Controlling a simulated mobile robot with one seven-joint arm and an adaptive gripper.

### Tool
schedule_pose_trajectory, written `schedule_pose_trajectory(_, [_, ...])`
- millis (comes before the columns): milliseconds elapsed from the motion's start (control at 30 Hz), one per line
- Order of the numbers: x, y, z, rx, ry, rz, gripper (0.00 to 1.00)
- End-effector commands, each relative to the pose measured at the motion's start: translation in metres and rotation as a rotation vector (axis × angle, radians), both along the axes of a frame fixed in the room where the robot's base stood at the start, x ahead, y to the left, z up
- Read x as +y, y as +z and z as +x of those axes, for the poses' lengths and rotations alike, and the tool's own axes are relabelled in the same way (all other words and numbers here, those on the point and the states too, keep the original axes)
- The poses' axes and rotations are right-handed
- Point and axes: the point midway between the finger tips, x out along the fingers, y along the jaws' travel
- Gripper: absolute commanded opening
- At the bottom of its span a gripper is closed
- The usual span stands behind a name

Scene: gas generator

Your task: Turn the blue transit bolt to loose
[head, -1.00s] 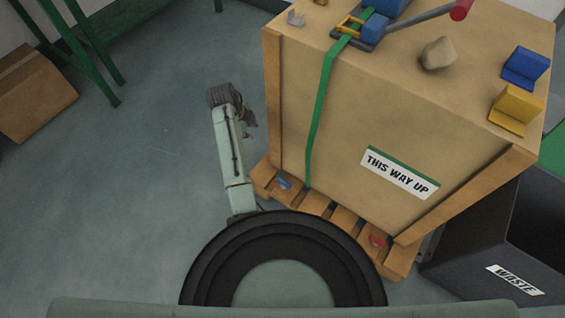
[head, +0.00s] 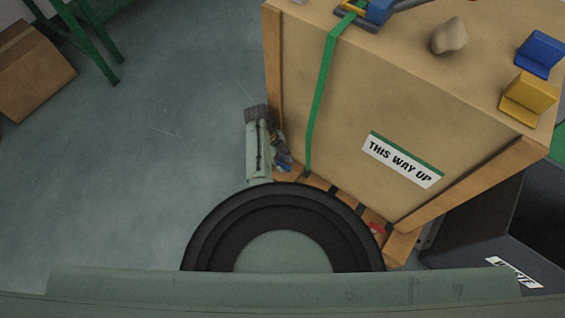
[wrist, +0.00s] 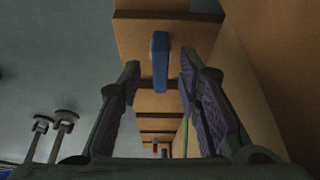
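The blue transit bolt (wrist: 160,62) shows in the wrist view as an upright blue bar on a wooden part of the pallet. My gripper (wrist: 160,78) is open, with one finger on each side of the bar's lower part. Gaps show between the bar and both fingers, so no grip shows. In the head view my gripper (head: 281,154) is low at the crate's left corner and partly hides the bolt. A red bolt (head: 376,229) sits farther right along the pallet, and it also shows small in the wrist view (wrist: 155,148).
The wooden crate (head: 350,120) stands on the pallet (head: 401,246), with a green strap (head: 320,105) down its front. A dark waste bin (head: 480,225) stands at right. A cardboard box (head: 35,70) and green stand legs (head: 80,40) are at upper left. The floor at left is clear.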

Motion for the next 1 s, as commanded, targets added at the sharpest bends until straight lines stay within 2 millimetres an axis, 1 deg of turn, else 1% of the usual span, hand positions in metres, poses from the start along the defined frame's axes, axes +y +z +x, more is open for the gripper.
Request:
schedule_pose_trajectory(100, [-0.0021, -0.0062, -0.0015, 0.000, 0.000, 0.000, 0.32])
schedule_pose_trajectory(367, [-0.0025, -0.0072, -0.0017, 0.000, 0.000, 0.000, 0.32])
schedule_pose_trajectory(467, [-0.0024, -0.0071, -0.0015, -0.001, 0.000, 0.000, 0.26])
schedule_pose_trajectory(833, [-0.0022, -0.0068, -0.0014, -0.001, 0.001, 0.001, 0.02])
schedule_pose_trajectory(867, [-0.0022, -0.0068, -0.0014, -0.001, 0.001, 0.001, 0.00])
schedule_pose_trajectory(1000, [-0.0022, -0.0067, -0.0014, -0.001, 0.001, 0.001, 0.00])
